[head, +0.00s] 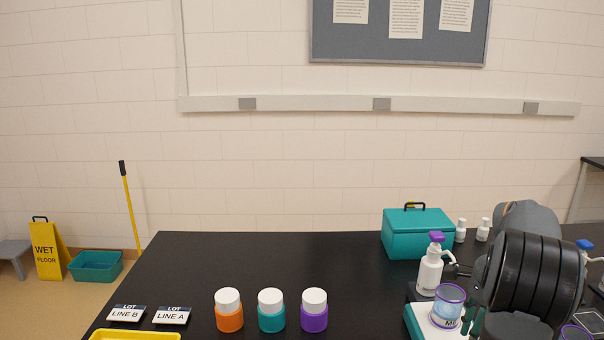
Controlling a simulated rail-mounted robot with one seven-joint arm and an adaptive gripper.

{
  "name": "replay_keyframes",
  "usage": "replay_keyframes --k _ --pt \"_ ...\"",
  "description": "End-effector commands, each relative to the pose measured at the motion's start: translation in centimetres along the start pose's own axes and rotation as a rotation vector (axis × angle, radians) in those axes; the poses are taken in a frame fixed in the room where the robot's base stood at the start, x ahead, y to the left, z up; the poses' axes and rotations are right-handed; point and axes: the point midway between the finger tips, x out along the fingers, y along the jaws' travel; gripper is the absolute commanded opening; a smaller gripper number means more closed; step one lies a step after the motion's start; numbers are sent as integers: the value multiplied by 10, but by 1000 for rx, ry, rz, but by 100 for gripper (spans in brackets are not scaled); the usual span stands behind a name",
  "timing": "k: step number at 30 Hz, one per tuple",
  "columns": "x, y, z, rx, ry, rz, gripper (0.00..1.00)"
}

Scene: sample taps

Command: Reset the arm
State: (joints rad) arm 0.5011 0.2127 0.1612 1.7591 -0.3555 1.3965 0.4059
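My arm stands at the right of the head view, a grey link with a black ribbed section in front of the bench items. My gripper (465,271) is mostly hidden by my own arm; only small dark parts show at its left, close to the white pump bottle (430,274) with a purple top. I cannot tell whether its fingers are open or shut, or whether they touch anything. A clear cup with a purple rim (447,307) stands on a white and teal base (424,324), just below the pump bottle.
Orange (229,318), teal (271,318) and purple (314,318) jars with white lids stand at the front. LINE B (126,314) and LINE A (171,316) signs and a yellow tray (135,335) are left. A teal case (416,236) stands behind. The bench's middle is clear.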

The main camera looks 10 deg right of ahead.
Motion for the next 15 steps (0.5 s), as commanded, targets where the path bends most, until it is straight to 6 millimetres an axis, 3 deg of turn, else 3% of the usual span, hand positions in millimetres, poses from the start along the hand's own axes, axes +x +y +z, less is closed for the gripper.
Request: replay_keyframes --k 3,7,15 --pt "24 1 1 1 -4 4 47" --pt "40 1 1 -39 -5 3 47" --pt "20 0 0 1 1 -1 47"
